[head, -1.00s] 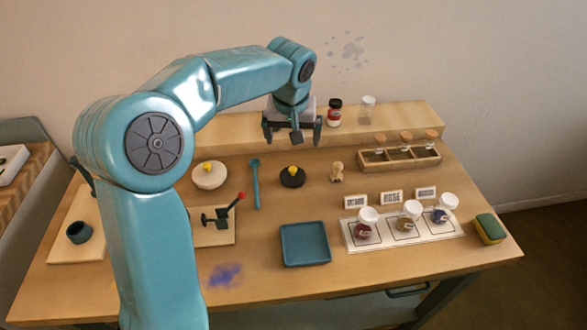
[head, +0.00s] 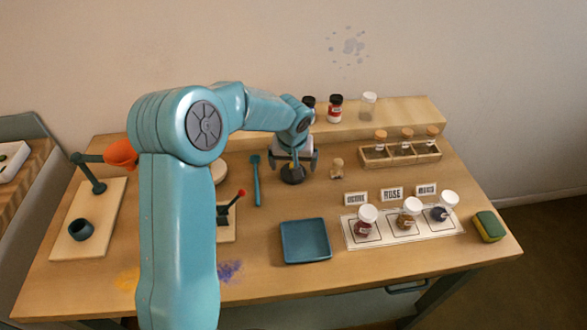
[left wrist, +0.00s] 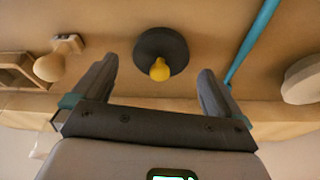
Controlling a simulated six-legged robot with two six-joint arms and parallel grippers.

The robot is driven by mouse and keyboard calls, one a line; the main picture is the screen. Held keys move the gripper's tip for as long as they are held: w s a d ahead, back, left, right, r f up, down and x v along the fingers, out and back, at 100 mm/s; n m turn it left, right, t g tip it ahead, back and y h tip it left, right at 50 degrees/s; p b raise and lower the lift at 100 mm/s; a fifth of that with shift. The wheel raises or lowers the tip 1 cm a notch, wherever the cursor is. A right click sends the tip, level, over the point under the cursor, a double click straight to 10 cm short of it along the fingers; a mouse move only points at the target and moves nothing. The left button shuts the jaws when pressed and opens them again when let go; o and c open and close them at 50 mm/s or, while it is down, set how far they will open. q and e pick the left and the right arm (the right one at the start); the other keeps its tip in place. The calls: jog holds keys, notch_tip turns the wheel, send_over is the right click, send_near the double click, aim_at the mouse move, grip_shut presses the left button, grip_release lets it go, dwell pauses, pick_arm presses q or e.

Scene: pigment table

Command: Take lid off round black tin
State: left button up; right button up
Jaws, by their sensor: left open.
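My left gripper (head: 295,163) is open and points down just above the tin in the head view. In the left wrist view its two fingers (left wrist: 155,85) stand on either side of the knob's line, with nothing between them that I can see touching. In the head view the gripper hides the knob. My right gripper is in neither view.
A blue tray (head: 304,257) lies in front. Several white-lidded jars stand on a white mat (head: 405,241). A raised shelf (head: 410,117) runs behind.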

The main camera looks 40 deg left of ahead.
pick_arm(q)
jog(key=shift+x, duration=0.95)
jog(key=c, duration=1)
jog(key=shift+c, duration=0.2)
notch_tip(320, 180, up, 20)
